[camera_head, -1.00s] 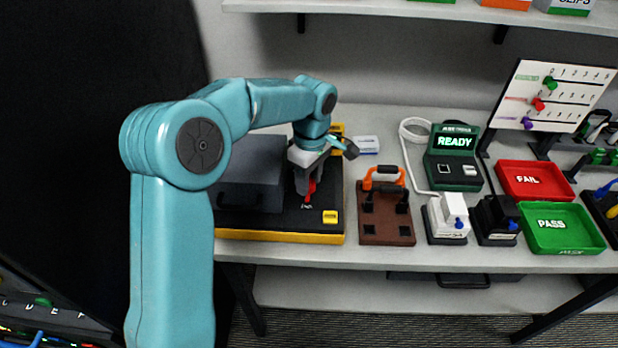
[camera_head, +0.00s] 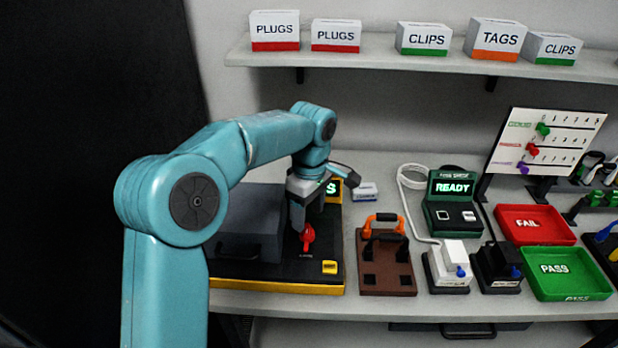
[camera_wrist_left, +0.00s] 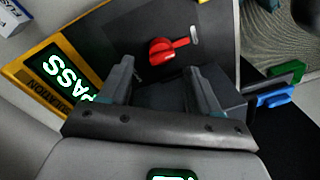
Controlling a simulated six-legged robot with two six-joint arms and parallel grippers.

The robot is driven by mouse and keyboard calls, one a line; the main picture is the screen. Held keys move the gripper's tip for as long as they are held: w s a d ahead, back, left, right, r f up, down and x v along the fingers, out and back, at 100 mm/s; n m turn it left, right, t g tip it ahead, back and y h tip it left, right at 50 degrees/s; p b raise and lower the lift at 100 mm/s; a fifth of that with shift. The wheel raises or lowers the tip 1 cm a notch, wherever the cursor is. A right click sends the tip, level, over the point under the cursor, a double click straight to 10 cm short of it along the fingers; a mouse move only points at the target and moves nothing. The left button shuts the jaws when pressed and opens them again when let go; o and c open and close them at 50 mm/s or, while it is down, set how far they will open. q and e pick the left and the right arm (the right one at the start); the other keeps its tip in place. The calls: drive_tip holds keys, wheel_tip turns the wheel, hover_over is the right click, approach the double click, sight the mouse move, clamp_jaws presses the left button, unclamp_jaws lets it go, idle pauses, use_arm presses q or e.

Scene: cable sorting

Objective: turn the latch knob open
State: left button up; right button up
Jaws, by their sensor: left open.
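The red latch knob (camera_head: 307,238) stands on the dark top of a yellow-edged box (camera_head: 280,287), beside a grey block. In the wrist view the knob (camera_wrist_left: 162,52) lies beyond the fingertips, its handle pointing right toward a small grey slot. My left gripper (camera_head: 300,218) is above and just behind the knob. Its fingers (camera_wrist_left: 160,72) are apart with nothing between them, and the knob looks clear of them. A lit display (camera_wrist_left: 65,77) reading PASS is at the box's back edge; my arm partly hides it in the head view. My right gripper does not show.
Right of the box are a brown board (camera_head: 386,278) with orange and black handles, a READY device (camera_head: 452,215), and red FAIL (camera_head: 535,224) and green PASS (camera_head: 568,273) trays. A grey block (camera_head: 248,215) stands left of the knob. A shelf (camera_head: 380,55) runs above.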

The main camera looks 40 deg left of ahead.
sight(309, 224)
use_arm(q)
wheel_tip(309, 224, up, 11)
drive_tip(key=p, duration=0.2)
drive_tip(key=shift+w+r, duration=0.2)
drive_tip(key=shift+w, duration=0.1)
